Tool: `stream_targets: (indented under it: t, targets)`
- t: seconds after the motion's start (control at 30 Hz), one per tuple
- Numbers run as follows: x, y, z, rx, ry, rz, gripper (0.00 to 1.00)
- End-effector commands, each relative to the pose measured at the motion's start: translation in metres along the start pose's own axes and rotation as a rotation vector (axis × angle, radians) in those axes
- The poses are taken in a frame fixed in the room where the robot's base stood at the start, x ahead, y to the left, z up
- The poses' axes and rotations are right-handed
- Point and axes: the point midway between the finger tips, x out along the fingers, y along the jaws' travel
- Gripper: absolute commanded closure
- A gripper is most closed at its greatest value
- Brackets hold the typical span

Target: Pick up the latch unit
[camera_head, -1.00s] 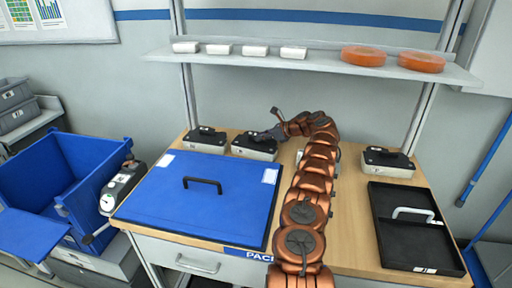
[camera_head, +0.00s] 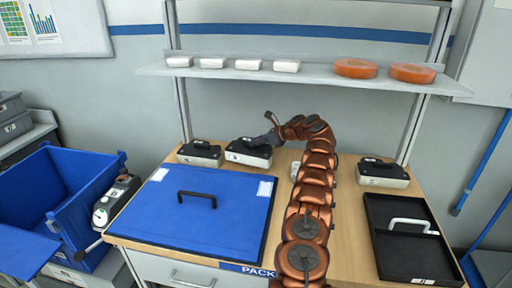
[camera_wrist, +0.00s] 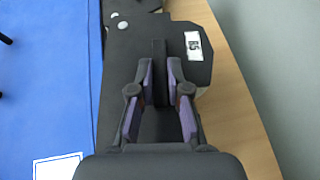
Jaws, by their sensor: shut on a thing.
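The latch unit (camera_head: 248,157) is a pale box with a black top, at the back of the bench behind the blue lid. My gripper (camera_head: 272,137) reaches it from the right and is shut on its raised black part. In the wrist view my gripper (camera_wrist: 160,100) has one finger on each side of a black ridge of the latch unit (camera_wrist: 200,70), which carries a small white label. The unit looks slightly above the bench, roughly level. Its underside is hidden.
Similar units stand close on the left (camera_head: 200,155) and at the right (camera_head: 383,178). A blue lid (camera_head: 240,205) with a black handle lies in front. A black tray (camera_head: 400,270) is at the right. A shelf (camera_head: 320,76) with white and orange items hangs above. A blue crate (camera_head: 60,205) stands left.

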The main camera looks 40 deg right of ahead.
Motion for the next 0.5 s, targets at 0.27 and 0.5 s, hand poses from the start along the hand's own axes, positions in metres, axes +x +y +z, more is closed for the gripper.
stream_targets:
  t: [0.27,0.5]
  targets:
    - [0.005,0.006,-0.005,-0.003,0.009,-0.001,1.0]
    - [0.005,0.016,-0.006,-0.002,0.007,-0.001,1.0]
